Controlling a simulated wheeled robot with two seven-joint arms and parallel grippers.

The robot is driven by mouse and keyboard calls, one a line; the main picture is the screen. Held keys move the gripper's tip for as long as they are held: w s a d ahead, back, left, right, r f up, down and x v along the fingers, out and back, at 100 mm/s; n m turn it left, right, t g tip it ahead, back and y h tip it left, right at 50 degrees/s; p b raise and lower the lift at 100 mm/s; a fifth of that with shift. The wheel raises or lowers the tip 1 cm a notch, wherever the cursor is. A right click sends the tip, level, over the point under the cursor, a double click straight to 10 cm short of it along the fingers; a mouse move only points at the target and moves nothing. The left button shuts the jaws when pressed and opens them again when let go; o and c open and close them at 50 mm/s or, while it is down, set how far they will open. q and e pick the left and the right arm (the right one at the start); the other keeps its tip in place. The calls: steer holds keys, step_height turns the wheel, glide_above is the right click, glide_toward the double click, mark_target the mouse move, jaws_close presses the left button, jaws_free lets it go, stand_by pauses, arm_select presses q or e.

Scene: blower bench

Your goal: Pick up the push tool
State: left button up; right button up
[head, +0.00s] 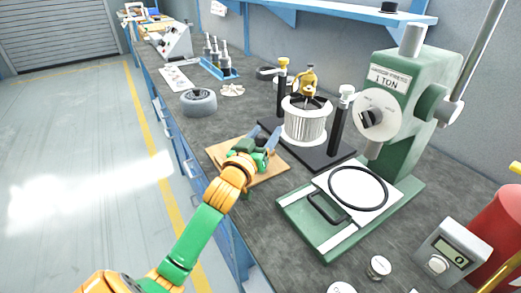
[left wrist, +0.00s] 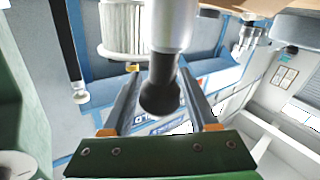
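My left gripper (head: 266,134) is over the wooden board near the bench's front edge, with its two grey fingers apart. In the left wrist view, a tool with a white shaft and a rounded black end (left wrist: 160,97), which looks like the push tool, stands between the fingers. A gap shows on each side of the black end, so the fingers do not appear to press on it. I cannot make the tool out in the head view, where my gripper covers that spot. My right gripper is not in view.
The wooden board (head: 222,151) lies beside a black base with a white ribbed blower wheel (head: 305,122) between posts. A green press (head: 405,105) stands right of it, with a black ring (head: 358,188) on its plate. A grey round part (head: 198,103) lies farther back.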

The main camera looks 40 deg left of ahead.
arm_select(q)
jaws_close()
